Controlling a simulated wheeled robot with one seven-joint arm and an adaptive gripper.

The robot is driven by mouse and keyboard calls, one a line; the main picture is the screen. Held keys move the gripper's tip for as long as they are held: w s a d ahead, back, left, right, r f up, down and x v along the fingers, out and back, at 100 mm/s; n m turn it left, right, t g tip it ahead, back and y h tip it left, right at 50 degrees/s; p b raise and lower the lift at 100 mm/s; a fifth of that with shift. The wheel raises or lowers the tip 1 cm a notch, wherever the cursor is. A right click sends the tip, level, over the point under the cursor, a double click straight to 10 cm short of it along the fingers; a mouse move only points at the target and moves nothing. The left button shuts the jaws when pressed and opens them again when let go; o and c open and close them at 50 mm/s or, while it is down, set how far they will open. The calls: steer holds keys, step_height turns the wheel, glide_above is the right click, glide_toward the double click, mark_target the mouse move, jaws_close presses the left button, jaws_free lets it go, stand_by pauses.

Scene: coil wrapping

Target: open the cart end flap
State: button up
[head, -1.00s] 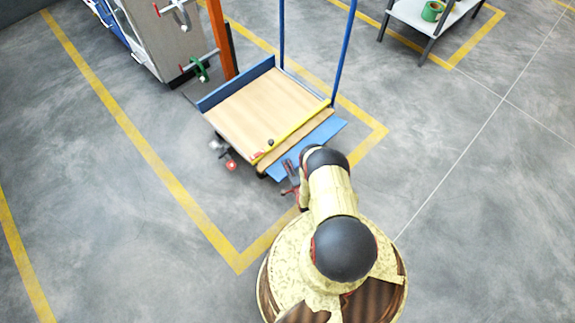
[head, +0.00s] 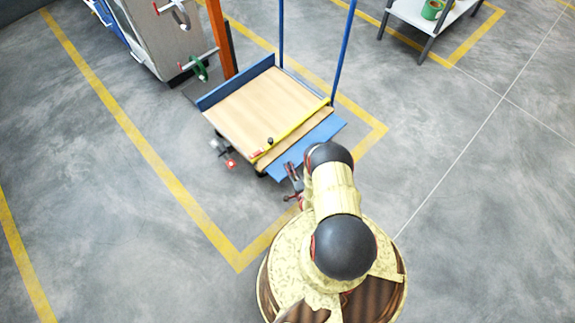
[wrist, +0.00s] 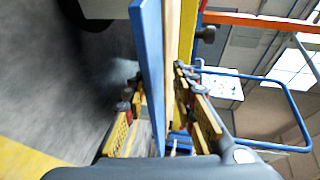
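The flatbed cart (head: 262,104) has a wooden deck and a blue raised board (head: 235,82) at its far end. The blue end flap (head: 308,148) at the near end juts outward from the deck, roughly flat. My gripper (head: 292,184) is at the flap's near-left corner, partly hidden by my arm. In the wrist view, the blue flap (wrist: 146,60) appears edge-on between the two fingers of my gripper (wrist: 158,95). The fingers are apart, one on each side, with a visible gap; contact is not clear.
A yellow bar (head: 291,131) crosses the deck, with a small dark knob (head: 270,141) near its left end. Blue posts (head: 344,50) rise at the cart's right. An orange column (head: 221,40) and a machine (head: 165,35) stand behind. Floor to the left is clear.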

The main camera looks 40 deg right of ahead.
steer(key=shift+v, duration=1.65)
steer(key=shift+s, duration=0.1)
